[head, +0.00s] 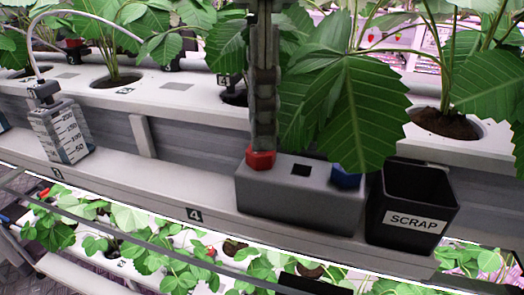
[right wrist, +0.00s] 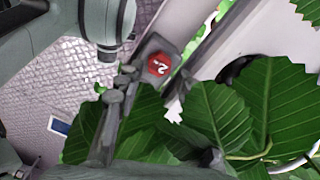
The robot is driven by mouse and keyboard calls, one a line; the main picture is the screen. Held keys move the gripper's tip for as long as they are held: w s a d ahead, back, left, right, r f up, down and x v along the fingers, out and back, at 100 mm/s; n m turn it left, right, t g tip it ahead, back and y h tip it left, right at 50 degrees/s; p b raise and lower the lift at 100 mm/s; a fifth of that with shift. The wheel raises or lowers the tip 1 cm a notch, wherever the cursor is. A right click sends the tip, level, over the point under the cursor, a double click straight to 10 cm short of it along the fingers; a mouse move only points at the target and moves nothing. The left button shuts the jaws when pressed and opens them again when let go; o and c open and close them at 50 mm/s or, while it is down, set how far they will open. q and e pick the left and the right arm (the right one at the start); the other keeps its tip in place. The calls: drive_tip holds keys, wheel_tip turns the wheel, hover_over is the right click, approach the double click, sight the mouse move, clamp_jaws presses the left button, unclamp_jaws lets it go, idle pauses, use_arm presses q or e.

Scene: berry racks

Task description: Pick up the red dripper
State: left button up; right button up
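The red dripper (head: 260,159) sits in the left hole of a grey block (head: 298,205) on the rack ledge. In the right wrist view its red six-sided top, marked 2, shows (right wrist: 159,64). My right gripper (head: 263,138) points down right above it in the head view; I cannot tell whether it touches. The gripper looks open and empty. My left gripper is not in view.
A blue dripper (head: 345,178) sits at the block's right end, partly under a large leaf (head: 345,105). The middle hole is empty. A black SCRAP bin (head: 412,205) stands at right. A measuring bottle (head: 60,130) stands at left. The ledge between is clear.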

sight(261, 161)
wheel_tip(261, 161, down, 3)
drive_tip(key=shift+f, duration=0.15)
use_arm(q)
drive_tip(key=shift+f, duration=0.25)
use_arm(e)
drive_tip(key=shift+s, duration=0.1)
drive_tip(key=c, duration=0.5)
